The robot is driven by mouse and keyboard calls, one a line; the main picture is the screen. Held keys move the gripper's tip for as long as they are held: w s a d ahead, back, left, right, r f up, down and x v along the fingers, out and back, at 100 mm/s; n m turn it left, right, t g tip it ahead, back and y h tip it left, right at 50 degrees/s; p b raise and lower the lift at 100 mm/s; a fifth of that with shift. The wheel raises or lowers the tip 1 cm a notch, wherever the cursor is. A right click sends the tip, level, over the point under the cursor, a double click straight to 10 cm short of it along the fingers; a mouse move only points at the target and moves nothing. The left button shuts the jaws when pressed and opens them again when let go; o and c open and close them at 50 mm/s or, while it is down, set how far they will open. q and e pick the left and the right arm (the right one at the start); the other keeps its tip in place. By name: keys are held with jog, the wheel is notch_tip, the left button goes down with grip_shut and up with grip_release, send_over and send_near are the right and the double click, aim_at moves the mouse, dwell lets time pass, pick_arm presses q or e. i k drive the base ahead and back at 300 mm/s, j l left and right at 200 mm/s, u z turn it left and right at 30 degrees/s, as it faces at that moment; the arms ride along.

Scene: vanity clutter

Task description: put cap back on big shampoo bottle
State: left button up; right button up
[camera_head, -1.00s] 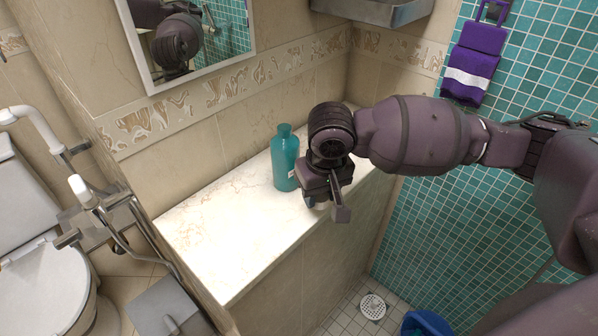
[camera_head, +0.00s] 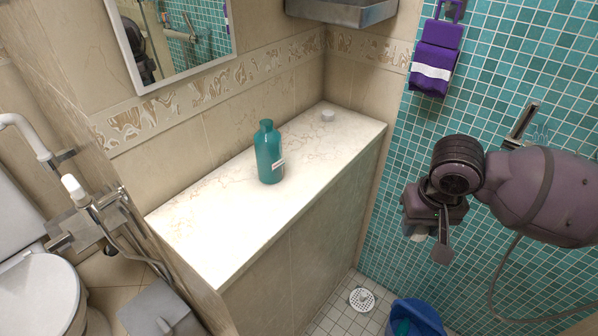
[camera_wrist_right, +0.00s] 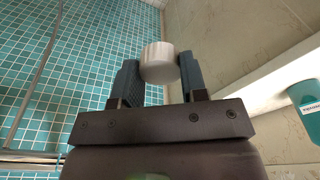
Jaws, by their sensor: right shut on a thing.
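The big teal shampoo bottle (camera_head: 269,160) stands upright on the pale counter, with its neck bare and a white label low on its right side. Its label side also shows at the right edge of the wrist view (camera_wrist_right: 304,98). My right gripper (camera_head: 427,240) is off the counter's right end, in front of the teal tiles and well apart from the bottle. In the wrist view it is shut on a round white ribbed cap (camera_wrist_right: 160,64), held between the fingertips. A pale bit of the cap (camera_head: 418,236) shows under the gripper. My left gripper is in neither view.
A small white round thing (camera_head: 327,115) lies at the counter's far right end. The marble counter (camera_head: 215,235) is otherwise clear. A mirror (camera_head: 185,38) and metal shelf (camera_head: 345,12) hang above. A blue bucket (camera_head: 416,318) and floor drain (camera_head: 362,299) are below.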

aim_at(267, 141)
jog(key=k+j+z, duration=0.35)
jog(key=k+z, duration=0.15)
jog(key=k+j, duration=0.1)
jog(key=k, duration=0.25)
jog(key=k+j, duration=0.1)
jog(key=k, duration=0.25)
